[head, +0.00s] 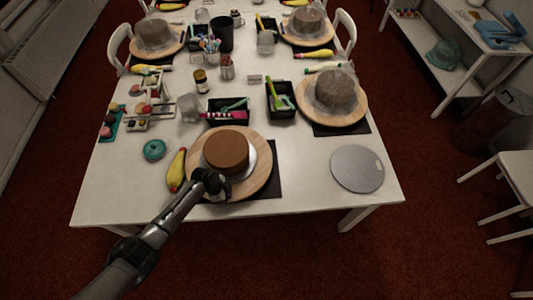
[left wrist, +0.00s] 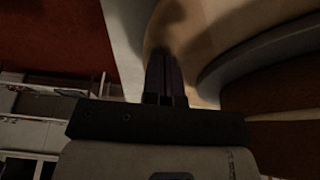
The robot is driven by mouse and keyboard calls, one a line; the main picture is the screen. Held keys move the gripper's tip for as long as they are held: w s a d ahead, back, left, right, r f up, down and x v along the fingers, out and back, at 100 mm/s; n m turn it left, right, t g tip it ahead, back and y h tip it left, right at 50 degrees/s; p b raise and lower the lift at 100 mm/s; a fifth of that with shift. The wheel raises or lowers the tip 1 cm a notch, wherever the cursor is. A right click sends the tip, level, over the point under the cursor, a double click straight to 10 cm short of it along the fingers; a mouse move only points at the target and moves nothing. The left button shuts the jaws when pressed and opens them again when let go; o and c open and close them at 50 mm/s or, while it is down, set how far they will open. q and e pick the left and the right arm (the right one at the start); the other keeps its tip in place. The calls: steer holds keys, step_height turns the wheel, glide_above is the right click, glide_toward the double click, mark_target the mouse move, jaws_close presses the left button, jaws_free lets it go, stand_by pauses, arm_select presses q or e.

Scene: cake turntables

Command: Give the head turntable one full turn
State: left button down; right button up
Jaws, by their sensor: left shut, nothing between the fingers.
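The head turntable (head: 262,176) is a round wooden disc at the near end of the white table, on a black mat (head: 274,188). A brown cake (head: 226,151) on a pale round board (head: 251,165) sits on it. My left gripper (head: 215,190) is over the near left part of the disc, close to the cake board. In the left wrist view the gripper (left wrist: 165,75) is shut and empty, its fingers over the wooden disc (left wrist: 210,35). I cannot tell whether the fingertips touch the wood. My right gripper is not in view.
A yellow piping bag (head: 177,169) lies just left of the turntable, with a teal ring-shaped item (head: 154,150) beyond it. A grey round plate (head: 357,168) lies to the right. A black tray (head: 237,104) stands behind. Another turntable (head: 353,113) with a covered cake is at right.

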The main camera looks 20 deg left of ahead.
mark_target(246, 193)
arm_select(q)
steer(key=shift+d, duration=0.3)
steer(key=shift+w+d, duration=0.15)
steer(key=w+d, duration=0.1)
steer(key=w+d+b, duration=0.1)
steer(key=d, duration=0.1)
steer(key=d+b, duration=0.1)
steer(key=d, duration=0.1)
steer(key=shift+w+f, duration=0.1)
steer(key=shift+w, duration=0.3)
steer(key=shift+w+d, duration=0.1)
steer(key=shift+d, duration=0.05)
